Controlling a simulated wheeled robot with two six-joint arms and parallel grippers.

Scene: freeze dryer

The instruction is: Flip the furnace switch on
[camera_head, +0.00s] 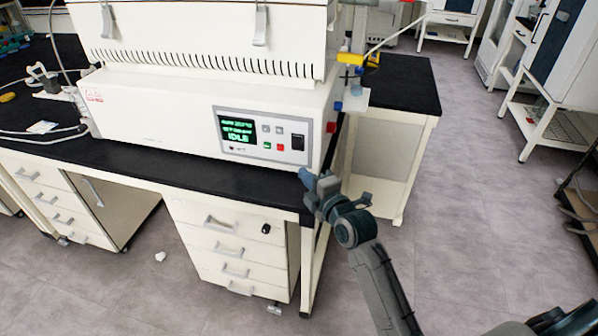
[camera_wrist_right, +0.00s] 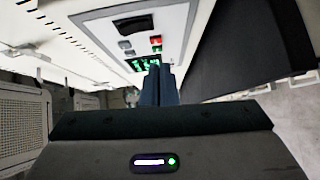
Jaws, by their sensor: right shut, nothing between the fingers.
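The furnace (camera_head: 190,112) is a white box unit on a black-topped bench. Its front panel has a green-lit display (camera_head: 237,130) reading IDLE, small grey, green and red buttons, and a black rocker switch (camera_head: 298,142) at the right end. The switch also shows in the right wrist view (camera_wrist_right: 133,24), at the top. My right gripper (camera_head: 305,175) is shut and empty, just below and in front of the switch, near the bench edge. Its closed fingers (camera_wrist_right: 157,82) point toward the panel, apart from the switch as far as I can tell. My left gripper is out of view.
The black benchtop (camera_head: 150,160) leaves a narrow strip before the furnace. A white drawer unit (camera_head: 235,250) stands below. Yellow, blue and red fittings (camera_head: 350,62) with a tube sit at the furnace's right side. Open floor (camera_head: 470,200) lies to the right.

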